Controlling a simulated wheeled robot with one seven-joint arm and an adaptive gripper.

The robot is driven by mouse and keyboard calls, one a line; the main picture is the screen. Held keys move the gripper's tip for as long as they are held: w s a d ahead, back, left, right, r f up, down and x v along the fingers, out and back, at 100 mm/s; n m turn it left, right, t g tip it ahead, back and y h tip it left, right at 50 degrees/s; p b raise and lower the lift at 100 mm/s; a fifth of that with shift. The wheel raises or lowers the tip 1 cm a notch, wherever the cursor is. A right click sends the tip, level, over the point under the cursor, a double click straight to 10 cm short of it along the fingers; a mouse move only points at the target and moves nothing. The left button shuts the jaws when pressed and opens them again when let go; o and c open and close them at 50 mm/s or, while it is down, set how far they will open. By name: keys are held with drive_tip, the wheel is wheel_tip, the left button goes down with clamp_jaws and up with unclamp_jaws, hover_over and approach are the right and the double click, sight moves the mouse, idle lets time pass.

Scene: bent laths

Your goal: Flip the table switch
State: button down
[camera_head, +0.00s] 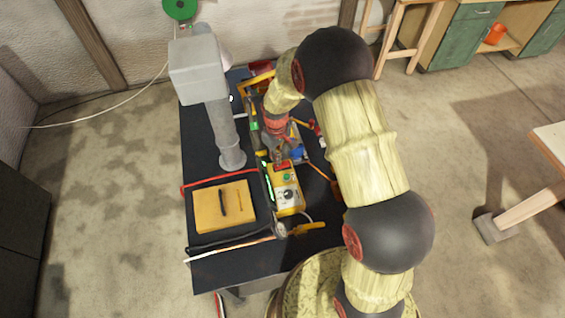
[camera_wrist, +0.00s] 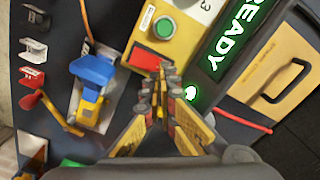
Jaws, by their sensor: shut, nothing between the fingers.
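A yellow control box (camera_head: 290,203) lies on the dark table (camera_head: 205,140). In the wrist view the box (camera_wrist: 185,48) shows the green button (camera_wrist: 164,28) and the red piece (camera_wrist: 149,59). I cannot tell which control is the table switch. My gripper (camera_wrist: 167,75) is shut and empty, with its fingertips pointing at the box's edge beside the red piece. Whether they touch it is unclear. In the head view my gripper (camera_head: 280,153) is partly hidden by my arm.
A lit READY display (camera_wrist: 240,45) runs alongside the box. A blue and yellow tool (camera_wrist: 92,78) lies to its left. Cables and tools crowd the table.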

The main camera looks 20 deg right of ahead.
sight(278, 167)
drive_tip(key=shift+r+p, duration=0.9)
drive_tip(key=shift+r, duration=1)
drive_tip(key=shift+s+m, duration=0.2)
drive_tip(key=shift+m, duration=0.1)
drive_tip(key=s+r+m+t+b, duration=0.2)
drive_tip(key=s+r+b, duration=0.5)
drive_tip(key=s+r, duration=0.3)
drive_tip(key=s+d+r+m+t+b, duration=0.1)
drive_tip(key=s+r+b, duration=0.7)
drive_tip(key=s, duration=0.9)
drive_tip(key=r+m+t, duration=0.1)
drive_tip(key=t, duration=0.1)
drive_tip(key=shift+d+r+m+t, duration=0.3)
drive_tip(key=shift+r+m, duration=0.05)
drive_tip(key=shift+m, duration=0.05)
drive_tip(key=shift+w, duration=0.1)
